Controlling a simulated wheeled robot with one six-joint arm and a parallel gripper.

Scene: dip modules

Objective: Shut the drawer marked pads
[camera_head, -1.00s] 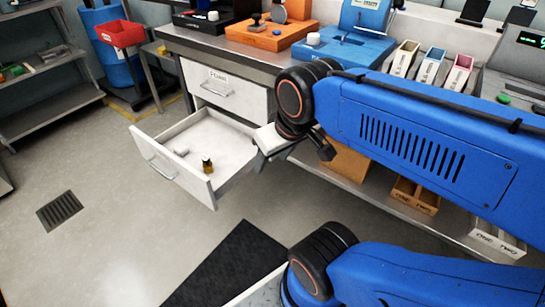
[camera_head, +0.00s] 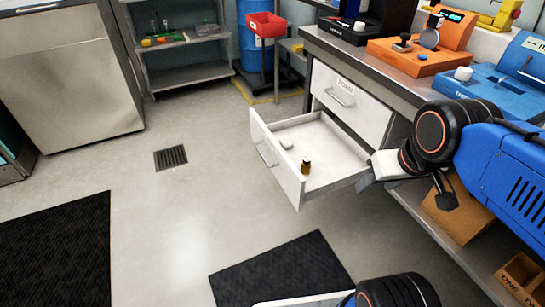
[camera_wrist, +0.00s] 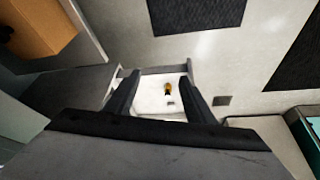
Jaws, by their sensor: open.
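The lower drawer (camera_head: 279,173) under the workbench stands pulled well out, its front with a bar handle facing left. No label on it is readable. A small dark amber bottle (camera_head: 306,166) and a pale rounded object (camera_head: 287,144) are inside. My gripper (camera_head: 366,184) is at the drawer's right side, near its side wall; I cannot tell whether it touches. In the wrist view its two fingers (camera_wrist: 160,76) are apart, with the drawer's white floor and the bottle (camera_wrist: 168,89) showing between them. The closed upper drawer (camera_head: 350,103) has a label too small to read surely.
The workbench top (camera_head: 390,77) carries orange and blue devices. A cardboard box (camera_head: 455,208) sits on the shelf below. Open floor (camera_head: 190,210) lies left of the drawer, with dark mats and a drain. A red bin (camera_head: 265,24) stands behind.

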